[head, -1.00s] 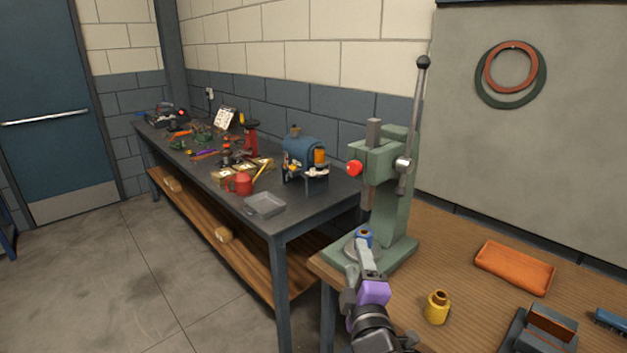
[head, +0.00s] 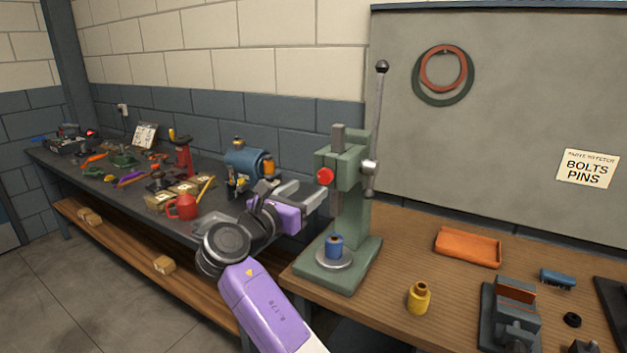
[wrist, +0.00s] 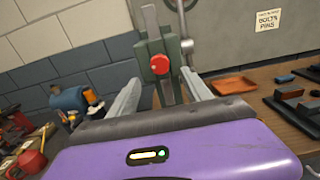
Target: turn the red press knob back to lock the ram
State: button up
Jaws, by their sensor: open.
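The red press knob (head: 325,176) is on the left front of the green arbor press (head: 352,208). In the wrist view the knob (wrist: 159,64) shows ahead, between and beyond the two fingers. My gripper (head: 318,194) is open and empty, raised beside the press head with its fingers pointing toward the knob. In the wrist view the fingers of my gripper (wrist: 163,88) stand wide apart. I see no clear contact with the knob. The grey ram (head: 338,138) stands up out of the press head. A blue cylindrical part (head: 335,246) sits on the round plate of the press base.
The long press lever (head: 377,120) stands nearly upright on the right of the press. A yellow part (head: 419,297), an orange tray (head: 468,247) and a dark vise (head: 511,310) are on the wooden bench. A cluttered dark bench (head: 130,200) runs along the wall to the left.

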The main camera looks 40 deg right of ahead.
aim_at(323, 178)
jog(key=shift+p+x, duration=0.6)
jog(key=shift+x, duration=3.25)
grip_shut()
